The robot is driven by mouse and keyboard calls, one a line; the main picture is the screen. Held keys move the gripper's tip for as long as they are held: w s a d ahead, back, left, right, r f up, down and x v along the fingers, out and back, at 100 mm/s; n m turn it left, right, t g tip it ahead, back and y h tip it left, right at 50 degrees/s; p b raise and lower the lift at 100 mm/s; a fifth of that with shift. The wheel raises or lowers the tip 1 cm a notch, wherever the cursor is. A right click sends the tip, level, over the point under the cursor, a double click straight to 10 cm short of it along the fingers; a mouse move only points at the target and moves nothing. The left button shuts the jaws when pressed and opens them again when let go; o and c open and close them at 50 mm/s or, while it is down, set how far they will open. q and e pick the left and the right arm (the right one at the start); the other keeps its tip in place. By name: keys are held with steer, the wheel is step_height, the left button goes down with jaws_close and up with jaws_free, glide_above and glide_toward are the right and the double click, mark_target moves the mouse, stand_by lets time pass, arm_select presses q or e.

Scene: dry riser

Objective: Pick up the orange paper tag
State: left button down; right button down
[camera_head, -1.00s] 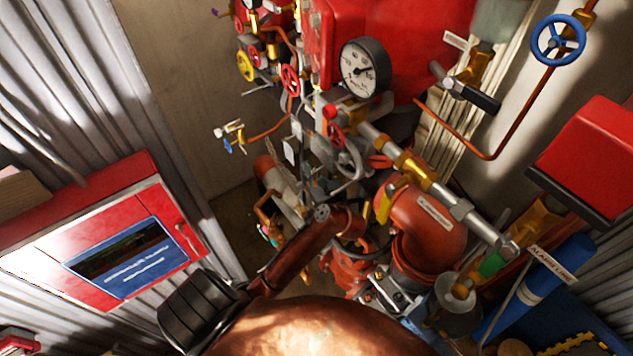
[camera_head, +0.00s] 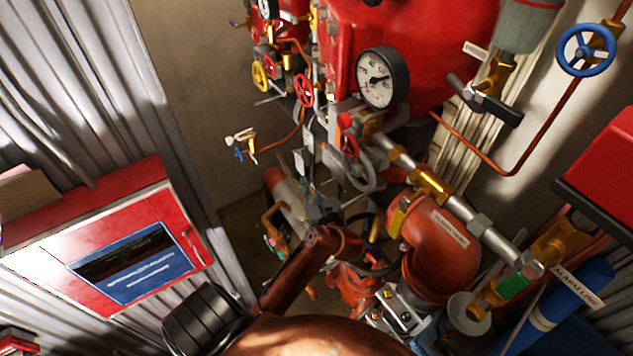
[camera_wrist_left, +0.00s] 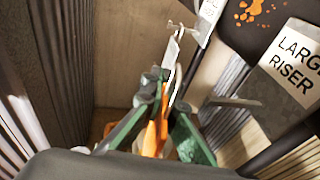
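In the left wrist view, a narrow orange piece (camera_wrist_left: 154,132), which looks like the orange paper tag, shows between the green fingers of my left gripper (camera_wrist_left: 165,96). The fingers lean inward with a gap between their tips. I cannot tell whether they touch the orange piece. In the head view, my left gripper (camera_head: 322,204) is small and dark among the pipework, beyond the end of my brown arm link. The tag cannot be made out there. My right gripper is not in view.
A white tag (camera_wrist_left: 171,52) hangs just beyond the fingers. A dark body with a "LARGE RISER" label (camera_wrist_left: 297,62) stands at right. In the head view, a pressure gauge (camera_head: 382,78), valves and a red riser elbow (camera_head: 436,240) crowd the right; a red cabinet (camera_head: 180,225) stands left.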

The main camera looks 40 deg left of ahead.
arm_select(q)
steer(key=s+a+p, duration=0.3)
steer(key=s+p, duration=0.5)
steer(key=s, duration=0.4)
steer(key=shift+s+a+p, duration=0.3)
steer(key=shift+s+a, duration=0.05)
steer(key=shift+s, duration=0.05)
steer(key=shift+s, duration=0.1)
stand_by(0.5)
